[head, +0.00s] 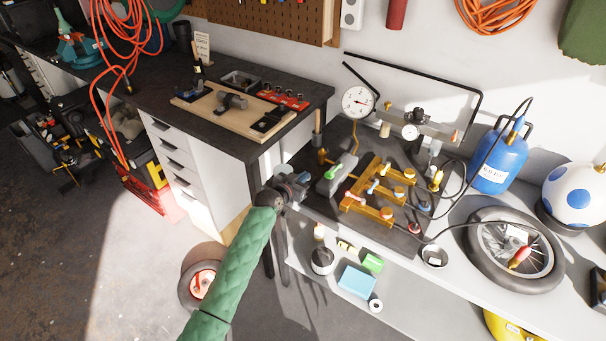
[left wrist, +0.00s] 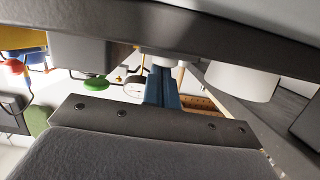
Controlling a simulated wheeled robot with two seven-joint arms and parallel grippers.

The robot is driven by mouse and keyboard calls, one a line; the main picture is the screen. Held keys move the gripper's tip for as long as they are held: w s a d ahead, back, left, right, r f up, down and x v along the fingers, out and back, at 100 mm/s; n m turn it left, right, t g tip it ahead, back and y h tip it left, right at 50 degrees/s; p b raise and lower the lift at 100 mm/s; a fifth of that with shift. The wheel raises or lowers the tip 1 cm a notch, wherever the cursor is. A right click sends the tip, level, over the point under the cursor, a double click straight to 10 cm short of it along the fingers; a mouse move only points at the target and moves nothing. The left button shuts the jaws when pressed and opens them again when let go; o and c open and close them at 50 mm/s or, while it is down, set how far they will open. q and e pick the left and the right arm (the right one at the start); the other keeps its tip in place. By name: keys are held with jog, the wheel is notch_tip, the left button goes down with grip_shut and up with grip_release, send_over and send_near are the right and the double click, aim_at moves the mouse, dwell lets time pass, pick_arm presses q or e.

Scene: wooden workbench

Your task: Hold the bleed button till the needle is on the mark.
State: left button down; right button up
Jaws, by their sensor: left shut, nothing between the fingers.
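The large round gauge (head: 358,102) has a white dial and stands at the back of the dark valve board (head: 330,205). A thin reddish line shows on its dial, but its reading and the mark are too small to tell. The gauge also shows in the left wrist view (left wrist: 135,90). A grey block (head: 337,172) sits on the board's left part. A green round button (left wrist: 96,84) shows against a grey block in the left wrist view; I cannot tell whether it is the bleed button. My left gripper (head: 303,179) is shut and empty, left of the grey block.
Yellow pipework (head: 372,208) with several coloured knobs fills the board's middle. A smaller gauge (head: 410,131) stands behind it. A blue tank (head: 497,158) and a wheel (head: 512,250) are to the right. A blue box (head: 356,280) and other small items lie in front.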

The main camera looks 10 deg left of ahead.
pick_arm(q)
jog(key=shift+s+f, duration=0.1)
jog(key=shift+f, duration=0.2)
dwell(0.4)
